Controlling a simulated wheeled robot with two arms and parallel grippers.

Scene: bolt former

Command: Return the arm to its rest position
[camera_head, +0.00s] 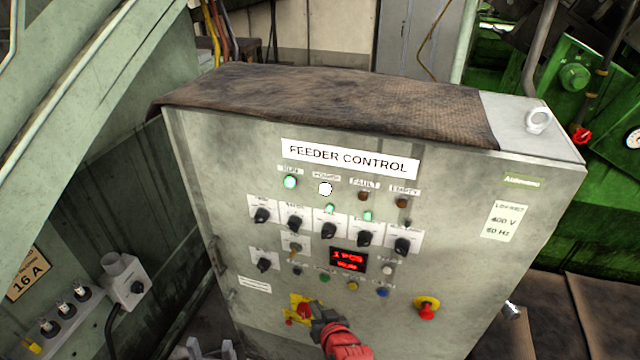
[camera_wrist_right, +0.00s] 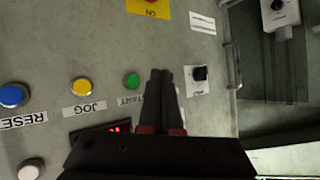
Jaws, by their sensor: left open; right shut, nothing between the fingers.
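My right gripper (camera_head: 319,312), with dark fingers and a red body, is low in front of the grey feeder control cabinet (camera_head: 460,240). Its fingers are shut and empty, overlapping the right side of the red and yellow switch (camera_head: 301,308). In the right wrist view the closed fingertips (camera_wrist_right: 161,73) point at the panel between the green button (camera_wrist_right: 132,81) and a black knob (camera_wrist_right: 200,73); I cannot tell whether they touch it. Two pale grey tips, apart, at the bottom edge of the head view look like my left gripper (camera_head: 211,350), open and empty.
The panel has several knobs, lit lamps, a red display (camera_head: 348,260) and a red emergency button (camera_head: 427,309). A brown cover (camera_head: 330,100) lies on top. A socket box (camera_head: 126,281) stands at the left, green machinery (camera_head: 585,110) at the right.

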